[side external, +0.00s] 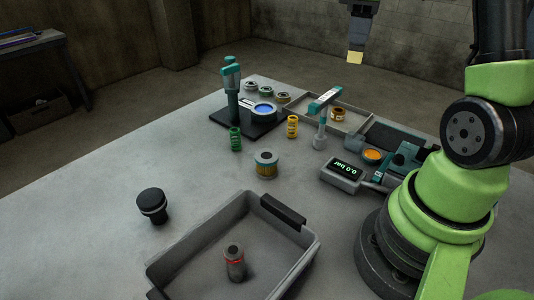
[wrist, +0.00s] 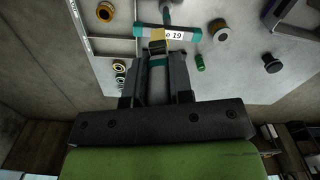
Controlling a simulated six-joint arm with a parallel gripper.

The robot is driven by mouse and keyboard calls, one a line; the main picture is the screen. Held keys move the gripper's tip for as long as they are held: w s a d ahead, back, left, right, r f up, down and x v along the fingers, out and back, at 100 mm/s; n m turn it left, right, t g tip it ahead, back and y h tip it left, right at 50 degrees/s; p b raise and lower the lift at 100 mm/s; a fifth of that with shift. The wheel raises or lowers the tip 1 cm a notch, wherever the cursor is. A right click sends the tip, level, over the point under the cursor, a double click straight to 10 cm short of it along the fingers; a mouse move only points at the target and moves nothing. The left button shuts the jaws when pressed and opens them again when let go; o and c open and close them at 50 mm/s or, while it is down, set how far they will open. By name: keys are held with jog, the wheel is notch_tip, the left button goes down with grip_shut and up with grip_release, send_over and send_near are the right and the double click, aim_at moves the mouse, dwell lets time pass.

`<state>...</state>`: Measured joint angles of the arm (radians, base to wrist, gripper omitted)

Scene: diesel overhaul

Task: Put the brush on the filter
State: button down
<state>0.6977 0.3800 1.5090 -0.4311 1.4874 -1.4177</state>
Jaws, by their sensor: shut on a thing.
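My gripper (side external: 360,8) is at the top of the side view, high beyond the far edge of the table. It is shut on the brush, whose pale yellow bristles (side external: 355,57) hang downward below a dark body. In the wrist view the brush (wrist: 157,36) sticks out between my fingers, with a teal part nearer the jaws. The filter (side external: 265,164) is a short upright cylinder with a grey-teal top and a yellowish band, standing on the table mid-scene. It also shows in the wrist view (wrist: 219,28). The brush is well apart from it.
A teal T-shaped tool (side external: 325,101), a green spring (side external: 235,139) and a yellow spring (side external: 292,126) stand near the filter. A teal press (side external: 231,80) rises behind. A grey bin (side external: 185,262) and a black knob (side external: 152,205) are in front.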

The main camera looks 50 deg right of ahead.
jog(key=w+a+n, duration=0.6)
jog(key=a+n, duration=0.2)
jog(key=a, duration=0.2)
jog(key=n, duration=0.7)
send_over(267, 156)
notch_tip(267, 156, down, 18)
jog(key=shift+w, duration=0.1)
jog(key=c, duration=1)
grip_release()
jog(key=shift+f, duration=0.15)
